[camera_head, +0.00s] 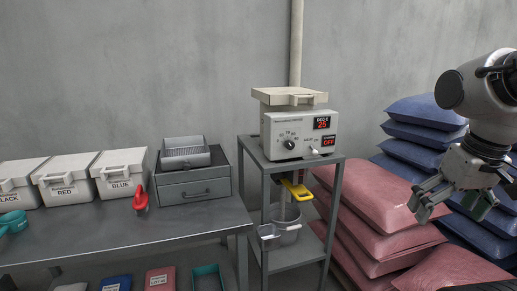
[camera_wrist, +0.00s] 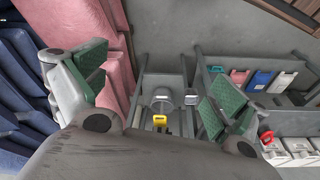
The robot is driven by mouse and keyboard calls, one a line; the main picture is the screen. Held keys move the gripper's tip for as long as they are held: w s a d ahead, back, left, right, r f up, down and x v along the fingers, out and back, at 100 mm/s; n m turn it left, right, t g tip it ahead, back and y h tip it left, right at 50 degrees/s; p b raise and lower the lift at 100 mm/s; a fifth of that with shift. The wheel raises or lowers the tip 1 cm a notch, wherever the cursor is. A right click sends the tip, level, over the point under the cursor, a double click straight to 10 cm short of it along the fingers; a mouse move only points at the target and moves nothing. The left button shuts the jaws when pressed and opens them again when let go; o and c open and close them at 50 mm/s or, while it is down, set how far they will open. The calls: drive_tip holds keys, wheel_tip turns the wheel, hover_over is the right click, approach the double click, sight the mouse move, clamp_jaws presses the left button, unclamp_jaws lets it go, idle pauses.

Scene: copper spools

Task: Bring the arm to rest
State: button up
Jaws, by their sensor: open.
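My gripper (camera_head: 452,208) is at the right in the head view, held in the air in front of the pink and blue sacks. Its fingers are spread and nothing is between them. In the wrist view my gripper (camera_wrist: 150,95) shows green finger pads wide apart, with the small stand and its bucket seen beyond the gap. My arm comes in from the upper right of the head view.
A machine (camera_head: 299,133) with red displays stands on a metal stand (camera_head: 338,186); a bucket (camera_head: 285,222) and yellow handle (camera_head: 297,189) are below. The left table (camera_head: 120,232) holds lidded boxes, a grey drawer unit (camera_head: 194,190) and a red scoop (camera_head: 140,200). Pink sacks (camera_head: 375,195) and blue sacks (camera_head: 425,112) are stacked right.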

drive_tip(key=shift+s+d+r+t, duration=0.1)
drive_tip(key=shift+s+r+t, duration=0.1)
drive_tip(key=shift+r+t, duration=0.4)
drive_tip(key=shift+s+d+r+t, duration=0.1)
drive_tip(key=shift+s+r+t, duration=0.15)
drive_tip(key=shift+r, duration=0.65)
idle(3.1)
